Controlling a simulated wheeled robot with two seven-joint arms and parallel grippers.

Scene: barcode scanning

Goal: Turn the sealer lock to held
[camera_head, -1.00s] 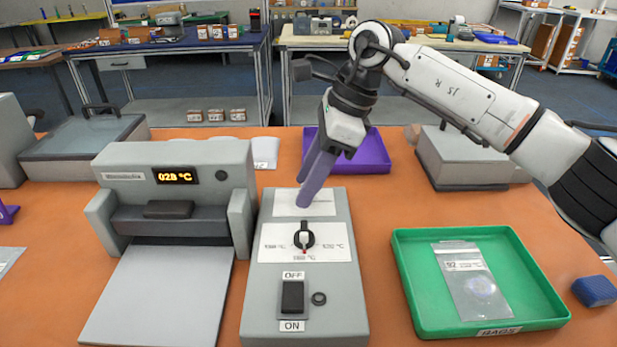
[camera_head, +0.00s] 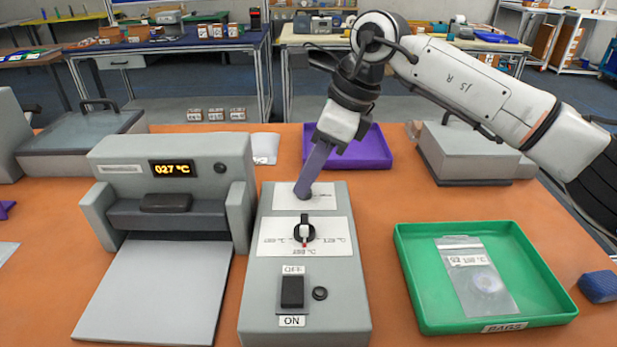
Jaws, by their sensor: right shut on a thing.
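The grey control box (camera_head: 256,300) stands in front of me, with a dial (camera_head: 304,233) in its middle and an OFF/ON rocker switch (camera_head: 292,291) below. The dial's red mark points toward me. A white plate (camera_head: 325,196) lies at the far end of the box top. My right gripper (camera_head: 303,190) reaches down onto this plate, its purple fingers shut on a small part there. I take this part to be the sealer lock; the fingers hide it, so its setting does not show. The sealer (camera_head: 172,180) stands left of the box and reads 027 °C. My left gripper is out of view.
A green tray (camera_head: 413,318) holding a labelled clear bag (camera_head: 476,275) lies to the right, with a blue block (camera_head: 598,286) beside it. A purple tray (camera_head: 375,157) is behind my right gripper. Grey machines stand at the back left and back right.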

